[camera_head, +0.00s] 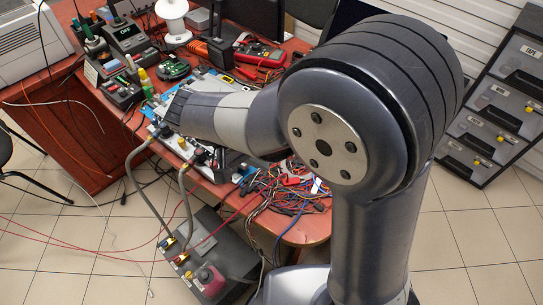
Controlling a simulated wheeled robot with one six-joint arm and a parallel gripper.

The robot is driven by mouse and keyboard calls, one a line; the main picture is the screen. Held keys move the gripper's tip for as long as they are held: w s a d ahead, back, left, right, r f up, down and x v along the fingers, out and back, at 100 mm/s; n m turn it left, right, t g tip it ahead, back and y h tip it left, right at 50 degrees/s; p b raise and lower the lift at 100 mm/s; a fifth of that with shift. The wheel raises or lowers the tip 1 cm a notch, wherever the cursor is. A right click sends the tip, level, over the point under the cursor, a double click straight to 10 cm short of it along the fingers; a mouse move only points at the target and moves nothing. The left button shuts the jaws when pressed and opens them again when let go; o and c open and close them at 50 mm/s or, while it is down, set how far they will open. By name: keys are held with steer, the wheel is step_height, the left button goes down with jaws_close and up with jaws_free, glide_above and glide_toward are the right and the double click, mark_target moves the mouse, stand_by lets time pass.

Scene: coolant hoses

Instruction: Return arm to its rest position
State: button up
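My arm (360,200) rises at the right of the head view and reaches left over the workbench. Its far end (190,112) is above a light board (205,78) on the bench. I cannot make out my gripper's fingers there, or whether they hold anything. Two grey hoses (140,185) (186,195) run from the near edge of the board down to a grey unit (210,262) on the floor. Their upper ends are at fittings near my arm's end. Part of the board is hidden behind my arm.
The red-brown bench (65,125) holds tools, meters, a spool (173,18) and a tangle of wires (290,190) at its front corner. Red cables (75,245) cross the tiled floor. A drawer cabinet (495,110) stands at the right. Open floor shows at lower left and right.

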steer(key=shift+f, duration=0.1)
steer(key=b+x, duration=0.1)
steer(key=x, duration=0.8)
stand_by(0.4)
